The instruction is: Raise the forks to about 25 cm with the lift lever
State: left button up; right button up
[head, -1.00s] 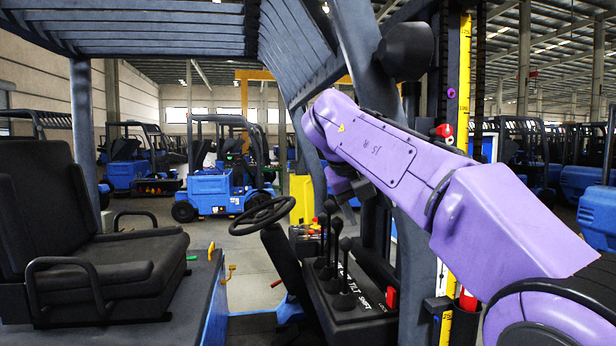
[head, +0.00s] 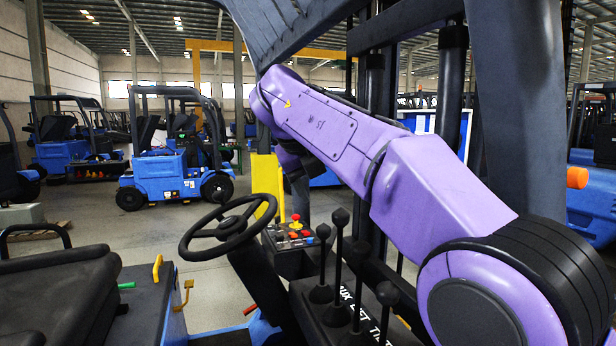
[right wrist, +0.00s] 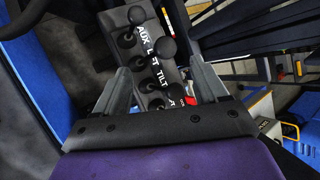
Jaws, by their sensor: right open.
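The lift lever (head: 340,217) is a black knob on a tall thin stem, second from the left in a row of levers on the dark console. The printed labels AUX, LIFT and TILT show beside the row. My right gripper (head: 308,165) hangs at the end of the purple arm, above the levers in the picture; its fingertips are not clear there. In the right wrist view its two grey fingers (right wrist: 163,85) are spread and empty, with the lever console (right wrist: 150,60) beyond them. The forks are out of view. My left gripper is not in view.
The steering wheel (head: 228,228) stands left of the levers. A control box (head: 290,235) with a red-topped stick lies behind them. The dark mast (head: 375,90) and a thick post (head: 522,110) rise at the right. The seat (head: 60,295) is at lower left.

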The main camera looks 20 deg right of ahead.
aim_at(339, 213)
jog(key=d+f, duration=0.3)
jog(key=shift+s+d+f, duration=0.1)
jog(key=shift+s+f, duration=0.2)
jog(key=x, duration=0.2)
jog(key=w+b+x, duration=0.1)
jog(key=x, duration=0.4)
jog(key=shift+w+a+r, duration=0.1)
jog(key=shift+w+a, duration=0.15)
jog(key=shift+a, duration=0.1)
jog(key=shift+s+r, duration=0.35)
jog(key=shift+s, duration=0.35)
jog(key=shift+c, duration=0.9)
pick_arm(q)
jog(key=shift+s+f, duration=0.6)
pick_arm(e)
jog(key=c, duration=0.7)
jog(key=shift+a+f, duration=0.1)
